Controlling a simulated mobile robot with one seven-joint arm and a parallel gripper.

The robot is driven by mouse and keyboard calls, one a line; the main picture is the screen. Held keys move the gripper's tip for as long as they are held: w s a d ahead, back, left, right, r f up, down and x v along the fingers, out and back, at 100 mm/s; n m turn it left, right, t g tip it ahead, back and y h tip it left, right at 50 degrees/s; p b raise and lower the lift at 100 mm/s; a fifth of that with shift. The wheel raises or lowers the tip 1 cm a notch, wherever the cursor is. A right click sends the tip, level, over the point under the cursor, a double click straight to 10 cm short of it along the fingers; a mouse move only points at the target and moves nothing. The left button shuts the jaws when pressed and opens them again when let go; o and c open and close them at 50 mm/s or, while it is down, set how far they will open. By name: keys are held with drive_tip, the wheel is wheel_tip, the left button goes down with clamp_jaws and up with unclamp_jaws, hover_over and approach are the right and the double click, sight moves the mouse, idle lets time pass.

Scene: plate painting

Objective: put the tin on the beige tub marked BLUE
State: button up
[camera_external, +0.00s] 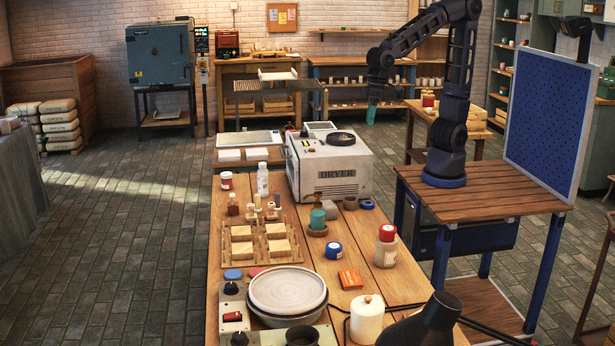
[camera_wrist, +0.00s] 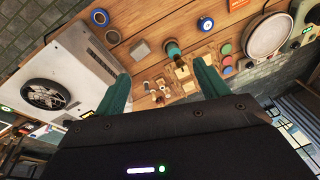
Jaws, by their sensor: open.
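A small blue tin with a white label (camera_external: 333,250) stands on the wooden bench; a similar blue and white round thing shows in the wrist view (camera_wrist: 206,24). A beige tub (camera_external: 386,255) stands to its right, with a red and white piece on top. I cannot read any marking on the tub, nor tell whether that piece is its lid or a separate tin. My gripper (camera_external: 372,114) hangs above and behind the bench, near the dryer's far right side, far from both. Its teal fingers (camera_wrist: 160,92) are spread apart with nothing between them.
The white dryer (camera_external: 335,172) stands on the bench's far part. A teal bottle (camera_external: 317,215), grey block (camera_external: 330,208), blue ring (camera_external: 367,204) and orange packet (camera_external: 350,279) lie around the middle. A white jar (camera_external: 367,318) and dark lamp stand in front.

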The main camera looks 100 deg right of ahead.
drive_tip(key=s+d+r+n+t+h, duration=0.1)
drive_tip(key=s+d+r+n+t, duration=0.1)
drive_tip(key=s+d, duration=1.5)
drive_tip(key=shift+d+r+n+t, duration=0.35)
drive_tip(key=shift+d+r, duration=0.25)
drive_tip(key=shift+d, duration=0.3)
